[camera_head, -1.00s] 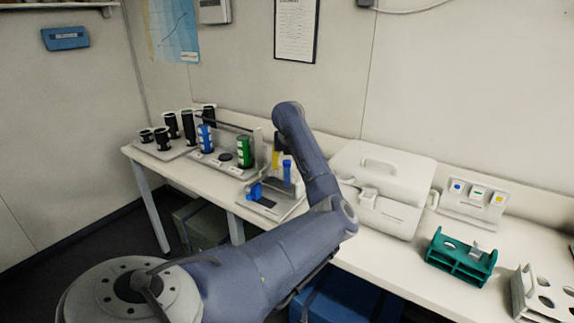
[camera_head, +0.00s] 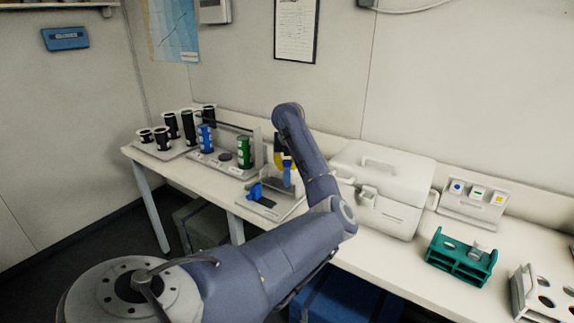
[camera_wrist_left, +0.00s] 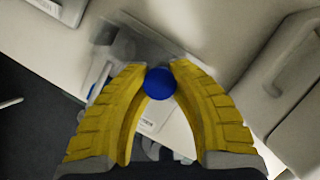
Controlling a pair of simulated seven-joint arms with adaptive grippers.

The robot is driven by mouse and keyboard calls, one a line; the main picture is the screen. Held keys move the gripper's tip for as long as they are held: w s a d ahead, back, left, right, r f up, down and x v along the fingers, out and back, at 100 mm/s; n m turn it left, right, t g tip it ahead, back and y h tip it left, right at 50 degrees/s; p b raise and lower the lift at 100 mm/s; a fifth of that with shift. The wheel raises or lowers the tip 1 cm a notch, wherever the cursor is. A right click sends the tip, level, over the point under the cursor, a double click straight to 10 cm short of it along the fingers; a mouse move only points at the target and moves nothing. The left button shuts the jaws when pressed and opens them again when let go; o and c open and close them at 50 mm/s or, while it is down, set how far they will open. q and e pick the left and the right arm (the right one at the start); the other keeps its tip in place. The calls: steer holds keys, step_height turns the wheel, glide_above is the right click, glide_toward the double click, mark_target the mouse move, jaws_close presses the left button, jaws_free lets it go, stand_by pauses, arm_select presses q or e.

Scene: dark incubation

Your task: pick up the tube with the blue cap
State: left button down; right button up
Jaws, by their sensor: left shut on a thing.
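The tube with the blue cap (camera_head: 287,164) stands upright at the small tray on the bench, left of the white case; my left arm partly hides it. My left gripper (camera_head: 286,157) has yellow fingers, and they are at the cap. In the left wrist view the round blue cap (camera_wrist_left: 160,84) sits between the tips of the yellow fingers (camera_wrist_left: 160,72), which are shut on it. The tube's body below the cap is hidden there. My right gripper is not in view.
The tray carries a blue part (camera_head: 254,191). A rack with a blue bottle (camera_head: 206,138) and a green bottle (camera_head: 245,152) stands to the left, with several black containers (camera_head: 188,127) beyond. The white case (camera_head: 380,185) is close on the right; a green rack (camera_head: 460,258) is farther right.

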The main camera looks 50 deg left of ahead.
arm_select(q)
steer(key=shift+w, duration=0.15)
stand_by(0.6)
steer(key=c, duration=1.2)
jaws_free()
steer(key=shift+r, duration=0.1)
steer(key=v, duration=1.2)
